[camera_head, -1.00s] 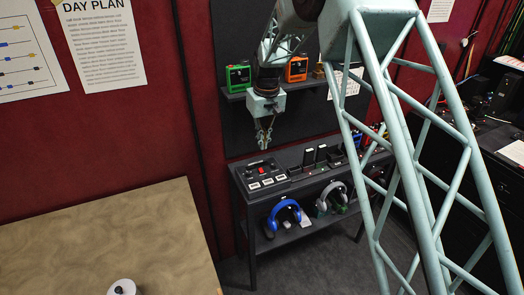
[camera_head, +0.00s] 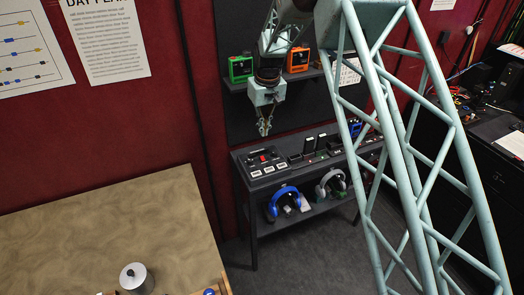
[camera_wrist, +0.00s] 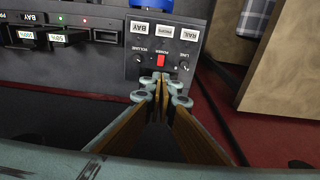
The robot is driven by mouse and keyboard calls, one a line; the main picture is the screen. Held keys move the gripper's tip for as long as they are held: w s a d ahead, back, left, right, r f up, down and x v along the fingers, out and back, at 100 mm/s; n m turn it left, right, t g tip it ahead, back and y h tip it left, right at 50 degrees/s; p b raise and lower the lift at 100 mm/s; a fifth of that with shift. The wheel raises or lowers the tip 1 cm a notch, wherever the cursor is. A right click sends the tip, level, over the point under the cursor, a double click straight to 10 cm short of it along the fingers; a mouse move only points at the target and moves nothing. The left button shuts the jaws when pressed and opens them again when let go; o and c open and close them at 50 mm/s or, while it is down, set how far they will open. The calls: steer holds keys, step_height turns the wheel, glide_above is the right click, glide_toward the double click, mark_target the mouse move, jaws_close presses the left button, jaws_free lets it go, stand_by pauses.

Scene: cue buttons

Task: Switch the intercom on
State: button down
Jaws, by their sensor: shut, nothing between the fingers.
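The intercom is a dark desk console (camera_head: 258,167) on top of the black shelf unit. It also shows in the wrist view (camera_wrist: 135,70), with a red power switch (camera_wrist: 160,61) between two knobs, labelled volume and line. White button labels, including bay, rail and props, lie beyond the switch. I cannot tell the switch's position. My gripper (camera_head: 264,131) points down above the console in the head view. In the wrist view its fingertips (camera_wrist: 161,85) are together, empty, just below the red switch in the picture; contact is not visible.
Charging units with green labels (camera_wrist: 55,38) sit beside the console. Blue headphones (camera_head: 284,201) and grey headphones (camera_head: 330,184) are on the lower shelf. Green (camera_head: 240,67) and orange (camera_head: 297,59) boxes stand on a wall shelf behind my arm. A tan table (camera_head: 110,235) is at front left.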

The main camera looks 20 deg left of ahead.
mark_target(262, 156)
steer(key=shift+f, duration=0.15)
stand_by(0.3)
steer(key=shift+w+a+f+p, duration=0.2)
steer(key=shift+f+p, duration=0.25)
steer(key=shift+f, duration=1.8)
steer(key=shift+w+a+f+p, duration=0.2)
steer(key=shift+f+p, duration=0.2)
steer(key=shift+f, duration=1.9)
steer(key=shift+w+a+f+p, duration=0.2)
steer(key=shift+f+p, duration=0.25)
steer(key=shift+f, duration=1.8)
steer(key=shift+f+b, duration=0.25)
steer(key=shift+b, duration=0.2)
